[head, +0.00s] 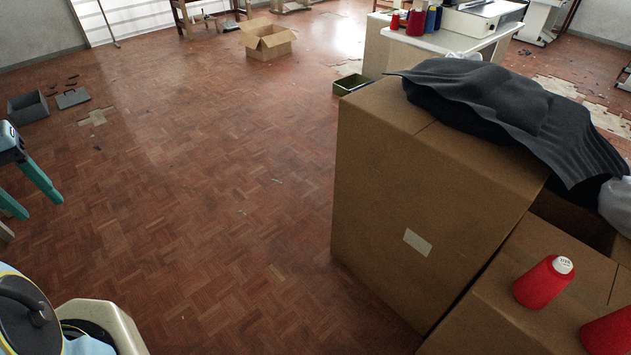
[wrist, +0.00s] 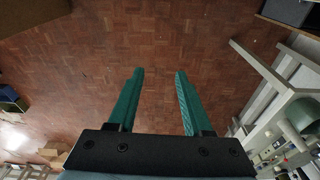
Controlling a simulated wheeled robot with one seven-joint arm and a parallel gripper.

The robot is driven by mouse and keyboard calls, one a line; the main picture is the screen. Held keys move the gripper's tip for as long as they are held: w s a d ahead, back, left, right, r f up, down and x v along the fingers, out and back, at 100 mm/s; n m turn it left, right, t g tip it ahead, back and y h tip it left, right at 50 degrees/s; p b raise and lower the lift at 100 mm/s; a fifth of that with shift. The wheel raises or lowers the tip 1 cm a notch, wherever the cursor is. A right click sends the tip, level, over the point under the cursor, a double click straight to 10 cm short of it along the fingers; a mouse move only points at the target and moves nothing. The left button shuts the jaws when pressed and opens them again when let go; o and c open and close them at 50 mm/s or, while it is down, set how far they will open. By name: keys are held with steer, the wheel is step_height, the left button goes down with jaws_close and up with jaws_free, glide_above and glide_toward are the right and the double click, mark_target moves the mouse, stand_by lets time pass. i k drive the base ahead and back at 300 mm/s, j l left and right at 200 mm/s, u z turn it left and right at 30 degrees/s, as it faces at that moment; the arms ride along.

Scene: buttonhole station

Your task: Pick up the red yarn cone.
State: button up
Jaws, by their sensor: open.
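Smaller red cones (head: 416,23) stand beside blue ones on the white table at the back. My gripper (head: 40,207) is at the left edge of the head view, far from the cones. In the wrist view its green fingers (wrist: 159,72) are apart with only parquet floor between them. No cone shows in the wrist view.
A tall cardboard box (head: 420,190) topped with dark grey cloth (head: 515,105) stands behind the red cone. The white table (head: 450,42) stands farther back. An open carton (head: 267,42), a green tray (head: 352,84) and grey bins (head: 28,108) lie on the floor. The middle floor is mostly clear.

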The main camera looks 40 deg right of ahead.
mark_target(538, 287)
steer(key=k+l+z, duration=0.3)
steer(key=l+z, duration=0.3)
steer(key=k+l+z, duration=0.15)
steer(key=z, duration=0.15)
steer(key=k+l, duration=0.1)
steer(key=l, duration=0.3)
steer(key=k+l+z, duration=0.1)
steer(key=l, duration=0.3)
steer(key=k+l, duration=0.1)
steer(key=l, duration=0.25)
